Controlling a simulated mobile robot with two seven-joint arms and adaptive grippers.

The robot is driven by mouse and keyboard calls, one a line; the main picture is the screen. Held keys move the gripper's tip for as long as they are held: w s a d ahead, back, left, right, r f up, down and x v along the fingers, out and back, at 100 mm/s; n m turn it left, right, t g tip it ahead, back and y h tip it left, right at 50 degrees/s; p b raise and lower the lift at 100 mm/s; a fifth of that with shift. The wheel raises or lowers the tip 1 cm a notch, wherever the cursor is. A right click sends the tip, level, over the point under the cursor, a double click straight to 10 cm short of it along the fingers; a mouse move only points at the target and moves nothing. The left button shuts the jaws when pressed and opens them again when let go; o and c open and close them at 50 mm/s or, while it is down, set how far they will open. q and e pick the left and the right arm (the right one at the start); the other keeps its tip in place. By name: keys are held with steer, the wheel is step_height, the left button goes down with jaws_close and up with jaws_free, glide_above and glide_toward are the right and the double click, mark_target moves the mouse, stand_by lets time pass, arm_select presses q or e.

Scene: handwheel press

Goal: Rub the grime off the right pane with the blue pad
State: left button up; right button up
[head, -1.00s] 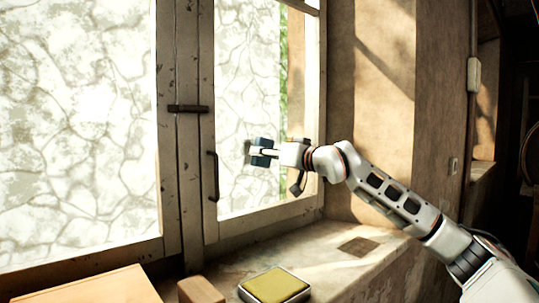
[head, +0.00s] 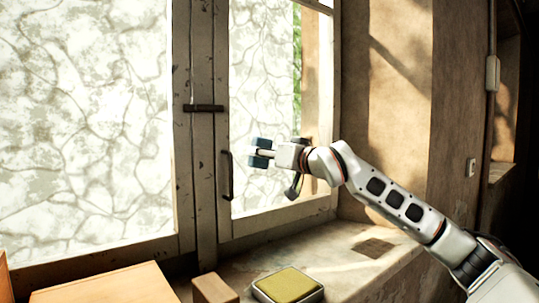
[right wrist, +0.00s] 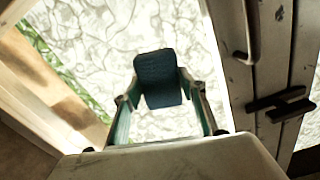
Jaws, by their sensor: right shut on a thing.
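The right pane (head: 262,90) is covered in pale, cracked-looking grime over most of its width. A strip along its right side (head: 298,65) is clear and shows green and brown beyond. My right gripper (head: 262,153) is shut on the blue pad (head: 261,142) in front of the pane's lower middle part. The right wrist view shows the pad (right wrist: 158,78) between both fingers, with grimy glass behind it and the clear strip to the left. I cannot tell whether the pad touches the glass. My left gripper is not in view.
A dark handle (head: 228,176) and a latch (head: 204,108) sit on the frame left of the pane. A yellow-topped box (head: 288,285) and a wooden block (head: 213,289) stand below on the sill. The left pane (head: 85,120) is also grimy.

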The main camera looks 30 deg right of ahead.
mark_target(243, 151)
steer(key=shift+s+a, duration=0.15)
steer(key=shift+a, duration=1.3)
steer(key=shift+s+a, duration=0.1)
steer(key=shift+a, duration=1.35)
steer(key=shift+a+f+b, duration=0.2)
steer(key=shift+f+b, duration=0.05)
steer(key=shift+b, duration=0.8)
steer(key=shift+s+a+b, duration=0.1)
steer(key=shift+a+b, duration=0.3)
steer(key=shift+b, duration=0.05)
steer(key=shift+r+p, duration=0.3)
steer(key=shift+p, duration=0.05)
steer(key=shift+w+d+r, duration=0.1)
steer(key=shift+d+r, duration=0.05)
steer(key=shift+d, duration=0.45)
steer(key=shift+w+d+r, duration=0.1)
steer(key=shift+d+r, duration=0.05)
steer(key=shift+d, duration=0.45)
steer(key=w+d+p, duration=0.1)
steer(key=d+p, duration=0.2)
steer(key=d, duration=1.8)
steer(key=shift+w+d+f+p, duration=0.15)
steer(key=shift+w+d+p, duration=0.2)
steer(key=shift+w, duration=0.05)
